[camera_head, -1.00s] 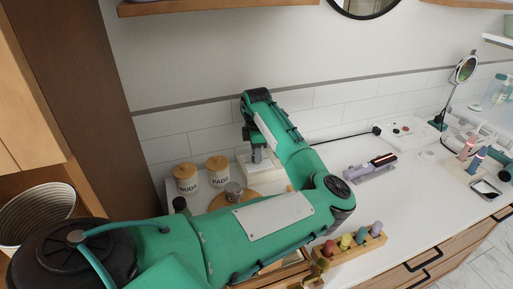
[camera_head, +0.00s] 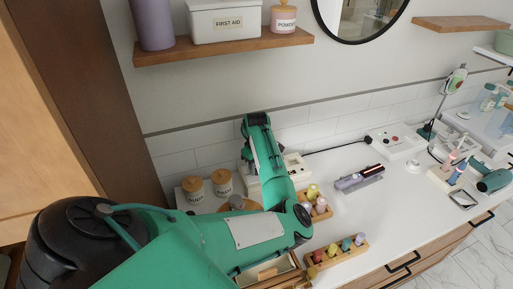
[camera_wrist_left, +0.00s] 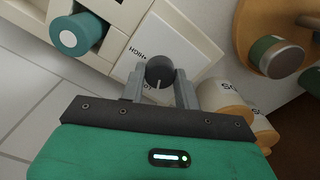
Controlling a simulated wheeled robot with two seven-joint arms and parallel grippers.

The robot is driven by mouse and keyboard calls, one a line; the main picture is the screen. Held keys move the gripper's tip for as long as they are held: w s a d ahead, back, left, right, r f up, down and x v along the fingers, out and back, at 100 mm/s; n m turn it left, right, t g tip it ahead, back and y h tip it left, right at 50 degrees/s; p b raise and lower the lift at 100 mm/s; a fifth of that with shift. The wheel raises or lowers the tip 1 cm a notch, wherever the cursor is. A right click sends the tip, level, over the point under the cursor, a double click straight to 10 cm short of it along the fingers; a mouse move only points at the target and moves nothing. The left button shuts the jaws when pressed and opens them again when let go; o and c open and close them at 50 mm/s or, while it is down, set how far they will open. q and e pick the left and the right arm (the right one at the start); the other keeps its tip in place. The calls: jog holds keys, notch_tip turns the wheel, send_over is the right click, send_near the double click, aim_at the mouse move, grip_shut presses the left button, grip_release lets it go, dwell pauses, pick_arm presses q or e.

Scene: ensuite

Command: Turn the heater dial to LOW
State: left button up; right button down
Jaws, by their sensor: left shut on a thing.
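The heater dial (camera_wrist_left: 160,70) is a dark round knob with a pale pointer line, on a white panel (camera_wrist_left: 192,48) in the left wrist view. The word HIGH is printed beside the dial; other lettering below is partly covered by a finger. My left gripper (camera_wrist_left: 159,80) is shut on the dial, one grey finger on each side of it. In the head view the left gripper (camera_head: 247,163) is over the back of the counter, at the white heater box (camera_head: 252,188), and my arm hides most of it. My right gripper is not in view.
Lidded jars (camera_head: 222,182) stand left of the heater. Wooden racks with coloured bottles (camera_head: 345,245) stand right of my arm. A purple device (camera_head: 358,180) and a white socket box (camera_head: 397,141) lie further right. A shelf (camera_head: 225,46) hangs above.

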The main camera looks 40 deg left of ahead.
pick_arm(q)
jog(key=m+p, duration=0.3)
jog(key=shift+r, duration=0.2)
jog(key=shift+f+m+p, duration=0.15)
jog(key=shift+m+p, duration=0.85)
jog(key=shift+p, duration=0.05)
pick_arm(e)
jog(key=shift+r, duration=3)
pick_arm(q)
jog(key=o, duration=1)
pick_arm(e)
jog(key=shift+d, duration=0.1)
pick_arm(q)
jog(key=shift+r+b, duration=1.9)
jog(key=shift+r, duration=5)
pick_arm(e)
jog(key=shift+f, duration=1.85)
